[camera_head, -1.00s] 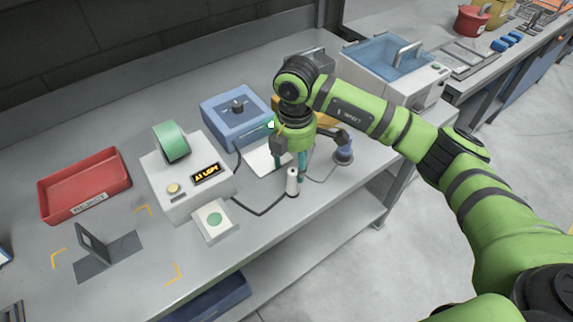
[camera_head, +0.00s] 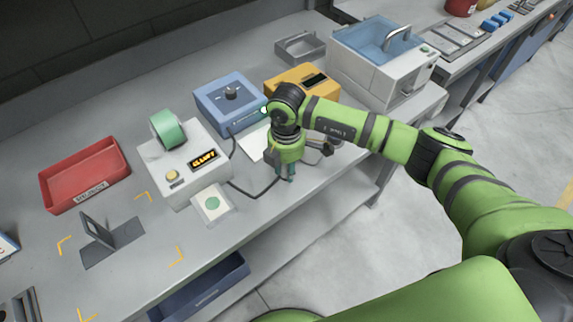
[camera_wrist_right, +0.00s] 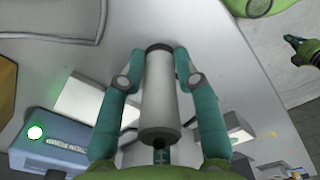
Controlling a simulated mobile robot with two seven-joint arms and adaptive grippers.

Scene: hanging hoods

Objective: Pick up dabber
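The dabber (camera_wrist_right: 160,98) is a pale cylinder with a dark rim at its far end and a small dark hole in its near end. In the right wrist view it stands between the two teal fingers of my right gripper (camera_wrist_right: 160,75). The fingertips lie close along both its sides; whether they press on it I cannot tell. In the head view my right gripper (camera_head: 287,174) points down at the bench's front edge and hides the dabber. What looks like my left gripper (camera_wrist_right: 296,50) shows small at the wrist view's right edge, its opening unclear.
A blue box (camera_head: 222,117) and a yellow box (camera_head: 318,80) stand behind my right gripper. A white device with green tape (camera_head: 168,127), a pad with a green disc (camera_head: 212,204) and a red tray (camera_head: 70,185) stand left. A cable (camera_head: 248,193) runs near the gripper.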

